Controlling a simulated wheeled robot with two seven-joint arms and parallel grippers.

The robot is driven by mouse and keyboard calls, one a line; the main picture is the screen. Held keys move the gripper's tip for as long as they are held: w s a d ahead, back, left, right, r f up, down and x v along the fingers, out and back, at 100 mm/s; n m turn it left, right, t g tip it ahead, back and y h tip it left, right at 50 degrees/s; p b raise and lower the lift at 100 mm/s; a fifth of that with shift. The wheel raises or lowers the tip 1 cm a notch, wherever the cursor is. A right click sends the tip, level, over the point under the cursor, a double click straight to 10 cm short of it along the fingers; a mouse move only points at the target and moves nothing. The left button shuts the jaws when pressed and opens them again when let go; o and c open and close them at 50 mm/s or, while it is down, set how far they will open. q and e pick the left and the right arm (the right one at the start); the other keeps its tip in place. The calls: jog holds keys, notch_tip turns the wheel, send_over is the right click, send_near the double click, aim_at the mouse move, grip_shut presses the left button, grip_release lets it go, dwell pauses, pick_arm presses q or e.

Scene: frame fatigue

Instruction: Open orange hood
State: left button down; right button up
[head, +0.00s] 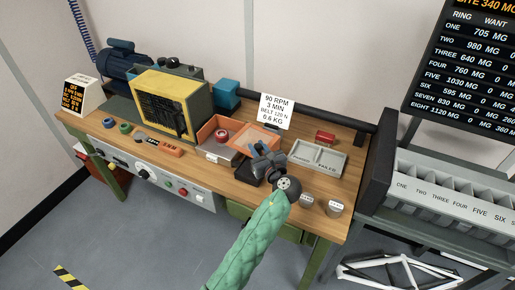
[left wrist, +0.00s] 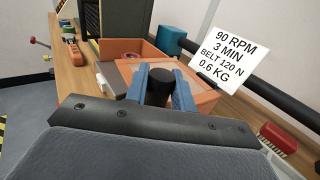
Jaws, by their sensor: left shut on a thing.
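The orange hood (head: 268,139) is an orange-framed panel over the right part of an orange box (head: 206,130) near the middle of the bench. The box's left part is uncovered and shows a red round thing (head: 221,135) inside. In the left wrist view, the hood's frame (left wrist: 207,97) lies just beyond my fingers. My left gripper (head: 262,154) is at the hood's front right. Its blue fingers (left wrist: 160,88) are shut on a black round knob (left wrist: 160,78). Whether the knob joins the hood is hidden. My right gripper is not in view.
A yellow-framed machine (head: 170,104) stands left of the box, with a blue block (head: 226,94) behind. A white sign (head: 277,110) stands behind the hood. A grey tray (head: 318,158), a red brush (head: 325,137) and small tins (head: 335,208) are at the right.

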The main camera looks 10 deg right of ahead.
pick_arm(q)
jog(key=c, duration=1.2)
grip_release()
jog(key=shift+s+d, duration=0.1)
jog(key=shift+s, duration=0.1)
jog(key=shift+s+d+f+b, duration=0.1)
jog(key=shift+s+f+b, duration=0.05)
jog(key=shift+s+b, duration=0.25)
jog(key=b+v, duration=0.2)
jog(key=v, duration=0.2)
jog(key=shift+s+d, duration=0.15)
jog(key=shift+s, duration=0.15)
jog(key=shift+v, duration=0.95)
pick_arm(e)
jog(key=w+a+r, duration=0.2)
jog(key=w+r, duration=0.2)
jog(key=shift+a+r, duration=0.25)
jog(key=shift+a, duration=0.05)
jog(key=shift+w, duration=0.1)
